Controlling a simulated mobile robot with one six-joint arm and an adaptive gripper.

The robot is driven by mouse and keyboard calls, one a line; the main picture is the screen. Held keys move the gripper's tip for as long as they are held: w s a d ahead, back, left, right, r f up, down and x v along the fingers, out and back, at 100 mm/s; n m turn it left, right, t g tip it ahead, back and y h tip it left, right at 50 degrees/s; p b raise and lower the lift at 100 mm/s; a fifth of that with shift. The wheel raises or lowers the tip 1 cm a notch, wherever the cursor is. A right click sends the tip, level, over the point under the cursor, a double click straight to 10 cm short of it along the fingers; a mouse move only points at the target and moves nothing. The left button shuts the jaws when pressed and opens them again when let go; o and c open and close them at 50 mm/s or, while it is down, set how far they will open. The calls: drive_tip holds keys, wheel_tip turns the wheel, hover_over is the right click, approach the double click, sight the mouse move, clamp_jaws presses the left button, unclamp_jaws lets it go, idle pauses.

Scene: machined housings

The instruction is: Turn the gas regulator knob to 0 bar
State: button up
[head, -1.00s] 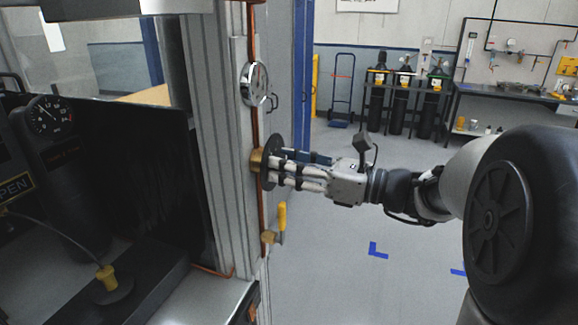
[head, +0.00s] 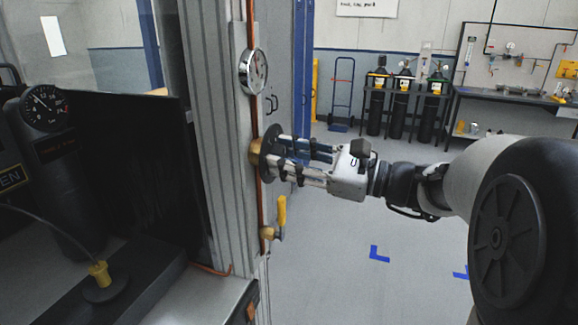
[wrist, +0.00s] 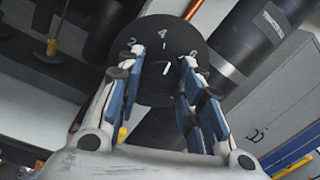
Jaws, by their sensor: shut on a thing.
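The regulator knob (head: 269,140) is a black disc on a brass fitting (head: 255,152), on the copper pipe along the cabinet post. In the wrist view the knob (wrist: 160,92) shows white numerals, with 2, 4 and probably 6 readable, and a short white mark under the 4. My gripper (head: 280,157) reaches in from the right and is shut on the knob. In the wrist view the gripper's fingers (wrist: 162,66) stand on either side of the mark and hide part of the disc. I see no 0 on the visible part.
A round gauge (head: 253,71) sits above the knob, and a yellow-handled valve (head: 281,212) below it, both close to my gripper. The grey post (head: 225,130) stands just left. Gas cylinders (head: 403,98) and a bench are far back.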

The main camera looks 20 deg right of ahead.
drive_tip(key=n+b, duration=0.1)
drive_tip(key=n, duration=0.5)
drive_tip(key=n+y+b, duration=0.1)
drive_tip(key=n, duration=0.5)
drive_tip(key=n+g, duration=0.1)
drive_tip(key=n, duration=0.5)
drive_tip(key=shift+w+d+n+y+b, duration=0.1)
drive_tip(key=shift+w+n+y+b, duration=0.05)
drive_tip(key=shift+n+y+b, duration=0.2)
drive_tip(key=n, duration=0.5)
drive_tip(key=shift+g, duration=0.3)
drive_tip(key=shift+n, duration=0.25)
drive_tip(key=o, duration=1.1)
drive_tip(key=shift+c, duration=0.2)
